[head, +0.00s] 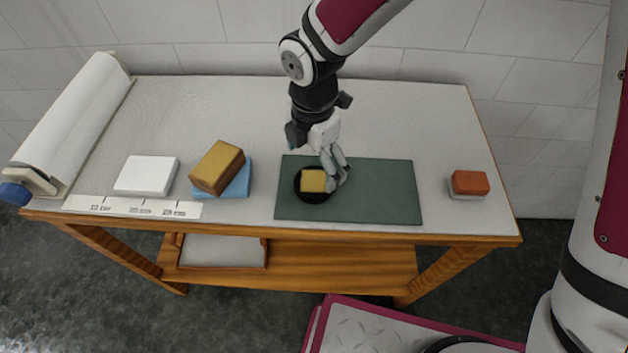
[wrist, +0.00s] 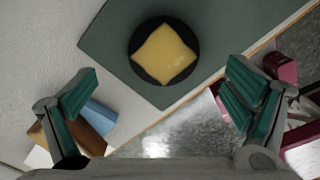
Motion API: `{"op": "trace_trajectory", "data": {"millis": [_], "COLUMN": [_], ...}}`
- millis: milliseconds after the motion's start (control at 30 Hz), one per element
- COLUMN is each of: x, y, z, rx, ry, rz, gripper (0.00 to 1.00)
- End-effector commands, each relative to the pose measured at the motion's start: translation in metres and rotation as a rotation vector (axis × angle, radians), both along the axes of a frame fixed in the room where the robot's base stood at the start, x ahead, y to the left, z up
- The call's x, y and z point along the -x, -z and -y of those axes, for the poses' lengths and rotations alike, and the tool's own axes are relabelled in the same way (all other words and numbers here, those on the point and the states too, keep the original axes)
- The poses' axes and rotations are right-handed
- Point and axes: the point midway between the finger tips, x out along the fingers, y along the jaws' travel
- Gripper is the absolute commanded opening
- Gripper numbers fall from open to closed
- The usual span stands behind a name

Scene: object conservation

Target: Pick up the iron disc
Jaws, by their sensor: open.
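A round black disc (head: 314,197), which fits the iron disc, lies on the dark green mat (head: 385,195) at the middle of the table. In the wrist view the disc (wrist: 186,31) shows as a black rim around the yellow block (wrist: 164,53), ahead of and between my fingers. My gripper (head: 337,172) is open and empty, just right of the disc in the head view. In the wrist view its two green-padded fingers (wrist: 160,90) stand wide apart. I cannot tell its exact height.
Left of the mat are a brown-yellow block (head: 217,168) against a blue one (head: 239,180), a white block (head: 147,175), a ruler strip (head: 130,207) and a white roll (head: 75,120). An orange-topped block (head: 470,183) stands right. The table's back is clear.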

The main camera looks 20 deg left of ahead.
Motion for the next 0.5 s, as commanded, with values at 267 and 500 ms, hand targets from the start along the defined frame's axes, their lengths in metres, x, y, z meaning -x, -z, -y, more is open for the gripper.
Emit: {"op": "trace_trajectory", "data": {"millis": [267,500], "x": [0.006,0.005], "y": [0.023,0.051], "z": [0.002,0.003], "rx": [0.003,0.001], "ry": [-0.001,0.000], "rz": [-0.003,-0.001], "gripper": [0.96,0.96]}}
